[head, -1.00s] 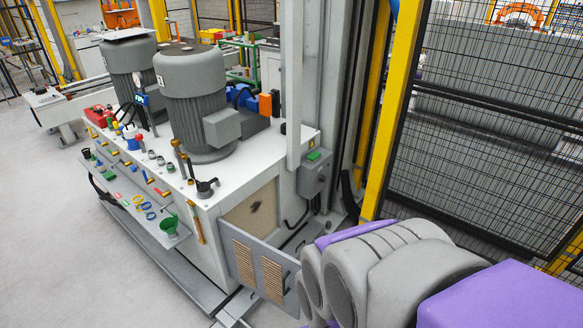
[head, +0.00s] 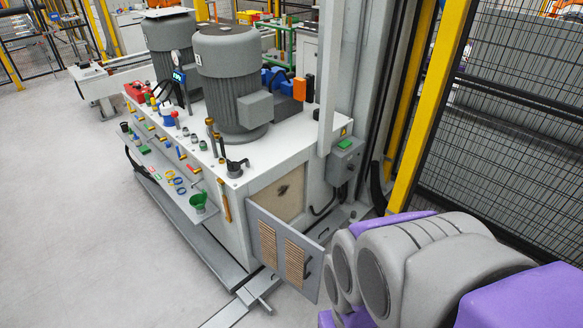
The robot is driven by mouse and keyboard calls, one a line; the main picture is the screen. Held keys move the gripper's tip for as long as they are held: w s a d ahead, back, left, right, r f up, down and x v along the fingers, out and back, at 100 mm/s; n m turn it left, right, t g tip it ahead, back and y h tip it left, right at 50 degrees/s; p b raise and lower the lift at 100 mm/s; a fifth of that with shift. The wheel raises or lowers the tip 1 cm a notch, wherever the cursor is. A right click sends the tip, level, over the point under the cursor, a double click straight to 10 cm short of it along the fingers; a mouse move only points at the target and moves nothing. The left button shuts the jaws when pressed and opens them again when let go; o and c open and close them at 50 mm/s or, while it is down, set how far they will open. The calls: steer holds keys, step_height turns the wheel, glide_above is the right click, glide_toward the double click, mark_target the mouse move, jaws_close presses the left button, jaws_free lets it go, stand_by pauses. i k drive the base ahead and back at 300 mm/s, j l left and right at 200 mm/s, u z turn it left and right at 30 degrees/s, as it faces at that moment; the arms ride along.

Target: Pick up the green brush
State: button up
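I cannot pick out a green brush for certain. A small green object (head: 345,144) lies on top of the grey control box at the right of the machine; its kind is too small to tell. A green funnel-like piece (head: 198,202) sits at the near end of the machine's side shelf. My purple and grey arm fills the lower right; my gripper is not in view.
A white machine cabinet (head: 228,215) carries two grey motors (head: 232,80). Its vented door (head: 285,250) stands open toward me. A yellow post (head: 425,110) and black mesh fence (head: 510,130) stand at right. The floor (head: 80,200) at left is clear.

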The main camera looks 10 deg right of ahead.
mark_target(344, 145)
steer(key=i+l, duration=0.2)
steer(key=l, duration=0.2)
steer(key=i+l, duration=0.2)
steer(key=l, duration=0.2)
steer(key=i+l, duration=0.2)
steer(key=l, duration=0.15)
steer(key=i+l, duration=0.2)
steer(key=l, duration=0.2)
steer(key=i+l, duration=0.15)
steer(key=l, duration=0.25)
steer(key=i+l+z, duration=0.1)
steer(key=l, duration=0.3)
steer(key=i+j, duration=0.1)
steer(key=i, duration=1.05)
